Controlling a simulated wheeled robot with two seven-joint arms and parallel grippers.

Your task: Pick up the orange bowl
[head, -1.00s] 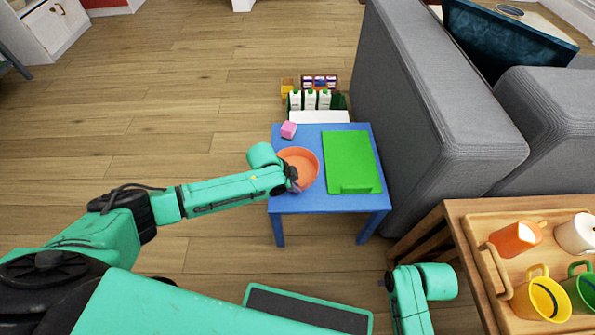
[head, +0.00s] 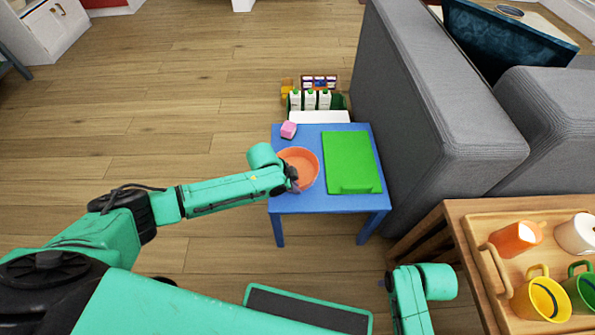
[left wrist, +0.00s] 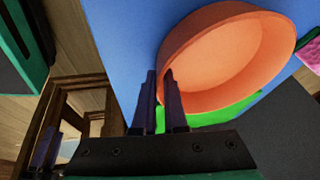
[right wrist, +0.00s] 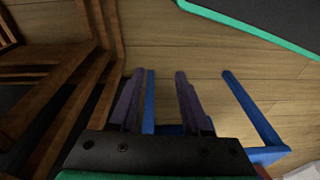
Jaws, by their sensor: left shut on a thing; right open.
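The orange bowl (head: 302,166) sits upright on the left half of the small blue table (head: 330,203). My left gripper (head: 291,181) is at the bowl's near left rim. In the left wrist view the bowl (left wrist: 225,60) fills the upper right, and the left gripper's fingers (left wrist: 160,95) are closed together with the bowl's wall pinched at the rim. My right gripper (right wrist: 158,98) is open and empty, low down beside the blue table's legs (right wrist: 250,108).
A green board (head: 350,160) lies right of the bowl, and a pink block (head: 288,130) behind it. A grey sofa (head: 440,110) stands right of the table. A wooden tray with several mugs (head: 500,278) is at the lower right. Open floor (head: 190,120) lies to the left.

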